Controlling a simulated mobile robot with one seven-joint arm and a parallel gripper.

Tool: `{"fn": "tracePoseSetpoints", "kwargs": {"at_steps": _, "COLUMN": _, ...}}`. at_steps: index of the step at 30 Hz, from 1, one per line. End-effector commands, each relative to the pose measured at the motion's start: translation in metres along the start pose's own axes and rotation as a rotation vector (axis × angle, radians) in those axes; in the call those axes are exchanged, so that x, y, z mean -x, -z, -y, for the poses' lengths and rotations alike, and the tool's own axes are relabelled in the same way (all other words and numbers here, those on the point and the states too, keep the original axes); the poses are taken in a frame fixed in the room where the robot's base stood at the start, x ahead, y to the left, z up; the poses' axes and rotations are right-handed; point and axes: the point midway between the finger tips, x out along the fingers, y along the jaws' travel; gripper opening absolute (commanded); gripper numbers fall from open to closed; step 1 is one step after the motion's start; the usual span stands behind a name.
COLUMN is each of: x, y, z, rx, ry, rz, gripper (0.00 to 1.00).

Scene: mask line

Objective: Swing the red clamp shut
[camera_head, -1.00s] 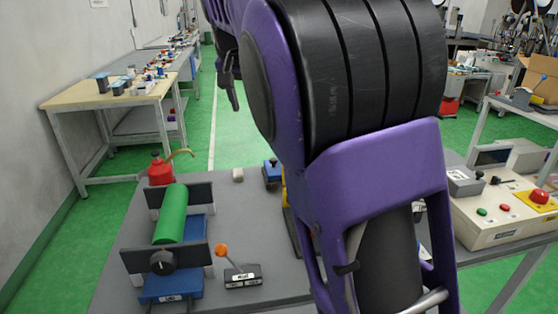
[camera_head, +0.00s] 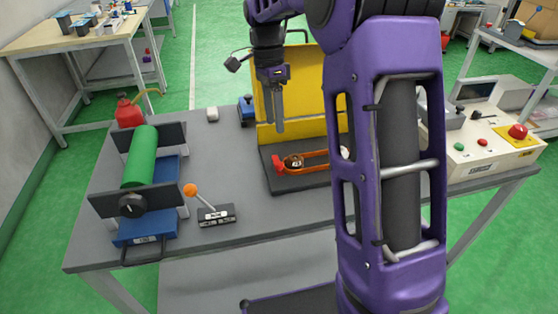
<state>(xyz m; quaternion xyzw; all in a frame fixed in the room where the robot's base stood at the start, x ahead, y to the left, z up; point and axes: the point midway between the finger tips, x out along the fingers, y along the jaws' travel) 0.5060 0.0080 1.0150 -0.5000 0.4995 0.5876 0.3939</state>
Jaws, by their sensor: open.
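A small red part (camera_head: 278,164), which may be the red clamp, sits at the left end of an orange band or loop (camera_head: 322,156) on a dark base plate (camera_head: 290,184). A dark round part (camera_head: 294,163) lies beside it inside the loop. It is too small to tell how far the clamp stands open. My gripper (camera_head: 275,122) points down, open and empty, above and behind the red part, in front of the yellow panel (camera_head: 310,85). My forearm hides the right end of the plate and panel.
On the grey table (camera_head: 240,160), a green roller (camera_head: 140,155) lies in a frame at left, with a red oil can (camera_head: 130,112) behind it. An orange-knobbed lever (camera_head: 190,190) stands in front. A control box (camera_head: 500,145) is at right.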

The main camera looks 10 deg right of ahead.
Motion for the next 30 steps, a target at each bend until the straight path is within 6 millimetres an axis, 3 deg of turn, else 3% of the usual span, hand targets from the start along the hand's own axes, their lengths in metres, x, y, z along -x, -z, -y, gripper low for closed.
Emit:
{"fn": "tracePoseSetpoints", "kwargs": {"at_steps": 1, "x": -0.015, "y": 0.000, "z": 0.000, "rx": 0.000, "ry": -0.004, "rz": 0.001, "gripper": 0.56}}
{"fn": "tracePoseSetpoints", "kwargs": {"at_steps": 9, "x": -0.072, "y": 0.001, "z": 0.000, "rx": 0.001, "ry": -0.003, "rz": 0.000, "gripper": 0.56}}
{"fn": "tracePoseSetpoints", "kwargs": {"at_steps": 15, "x": -0.102, "y": 0.001, "z": 0.000, "rx": -0.001, "ry": 0.000, "rz": -0.001, "gripper": 0.56}}
{"fn": "tracePoseSetpoints", "kwargs": {"at_steps": 21, "x": -0.114, "y": 0.001, "z": 0.000, "rx": 0.001, "ry": 0.001, "rz": -0.001, "gripper": 0.56}}
{"fn": "tracePoseSetpoints", "kwargs": {"at_steps": 29, "x": -0.114, "y": 0.001, "z": 0.000, "rx": 0.001, "ry": 0.002, "rz": -0.001, "gripper": 0.56}}
{"fn": "tracePoseSetpoints", "kwargs": {"at_steps": 30, "x": -0.114, "y": 0.001, "z": 0.000, "rx": 0.001, "ry": 0.002, "rz": -0.001, "gripper": 0.51}}
